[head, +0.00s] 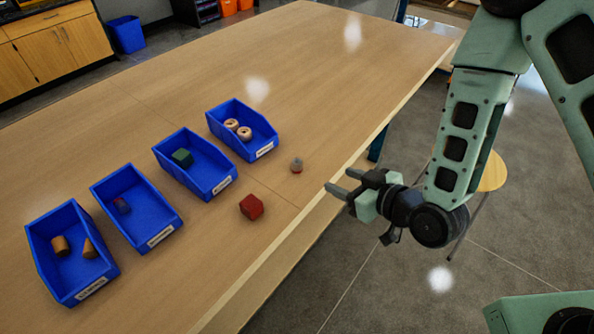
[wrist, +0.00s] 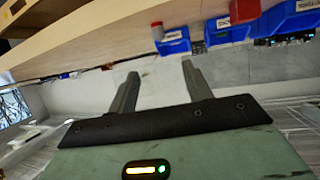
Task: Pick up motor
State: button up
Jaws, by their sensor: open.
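The motor looks to be a small grey piece with a reddish base (head: 296,166), standing on the table near its right edge. In the wrist view a small grey and red piece (wrist: 157,31) shows near the top, apart from my fingers. My gripper (head: 343,182) is open and empty, to the right of that piece at the table's edge. In the wrist view its two fingers (wrist: 160,69) are spread with nothing between them.
A red block (head: 251,207) lies left of the motor on the wooden table (head: 300,60). Several blue bins stand in a row behind: one with two rings (head: 238,129), one with a green block (head: 182,157), others with small parts. The far tabletop is clear.

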jog(key=shift+w+a+f+b, duration=0.65)
jog(key=shift+w+f+b, duration=0.15)
jog(key=shift+b, duration=1.95)
jog(key=p, duration=0.1)
send_near(299, 162)
jog(key=shift+x, duration=1)
jog(key=p+x, duration=0.3)
jog(key=x, duration=0.2)
jog(key=shift+r, duration=0.1)
jog(key=shift+w+a+f, duration=0.3)
jog(key=shift+w+a, duration=0.05)
jog(key=shift+w, duration=0.1)
jog(key=c, duration=1.1)
